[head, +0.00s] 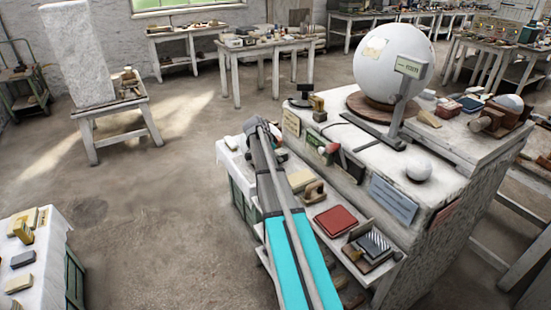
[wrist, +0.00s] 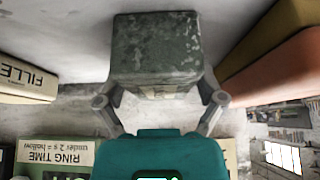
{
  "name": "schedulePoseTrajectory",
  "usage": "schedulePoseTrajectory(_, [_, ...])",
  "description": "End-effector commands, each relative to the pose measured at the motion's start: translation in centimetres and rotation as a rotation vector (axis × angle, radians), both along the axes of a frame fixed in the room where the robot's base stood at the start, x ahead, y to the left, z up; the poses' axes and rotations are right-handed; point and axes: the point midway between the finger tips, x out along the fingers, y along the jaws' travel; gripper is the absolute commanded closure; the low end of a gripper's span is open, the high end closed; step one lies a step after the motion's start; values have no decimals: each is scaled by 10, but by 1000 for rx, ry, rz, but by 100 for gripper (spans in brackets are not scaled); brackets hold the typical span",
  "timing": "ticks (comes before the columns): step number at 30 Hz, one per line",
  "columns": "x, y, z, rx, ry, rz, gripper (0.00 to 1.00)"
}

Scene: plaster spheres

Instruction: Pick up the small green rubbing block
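A worn dark green block (wrist: 155,45) fills the upper middle of the wrist view. A pale patch shows on its near face. My gripper (wrist: 160,90) has one finger on each side of the block's near end. The fingers stand apart by about the block's width; whether they press on it I cannot tell. In the head view, my gripper (head: 262,128) is over the far left end of the low white shelf (head: 228,160). The arm hides what lies under it, and I cannot make out the green block there.
A filler box (wrist: 28,82) and a ring time card (wrist: 58,155) are close by in the wrist view. Orange and brown blocks (wrist: 285,65) lie at the right. The plinth (head: 440,215) with the large sphere (head: 385,70) rises beside my arm. A red pad (head: 336,220) lies on the shelf.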

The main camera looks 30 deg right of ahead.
Motion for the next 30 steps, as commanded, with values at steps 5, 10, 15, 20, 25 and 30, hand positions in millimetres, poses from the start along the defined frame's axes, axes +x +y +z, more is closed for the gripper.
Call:
schedulePoseTrajectory(5, [0, 0, 0, 0, 0, 0, 58])
schedulePoseTrajectory(10, [0, 0, 0, 0, 0, 0, 89])
schedulePoseTrajectory(15, [0, -1, 0, -1, 0, 0, 90])
schedulePoseTrajectory(20, [0, -1, 1, -1, 0, 0, 90])
schedulePoseTrajectory(25, [0, -1, 6, -1, 0, -1, 90])
schedulePoseTrajectory(30, [0, -1, 15, -1, 0, -1, 90])
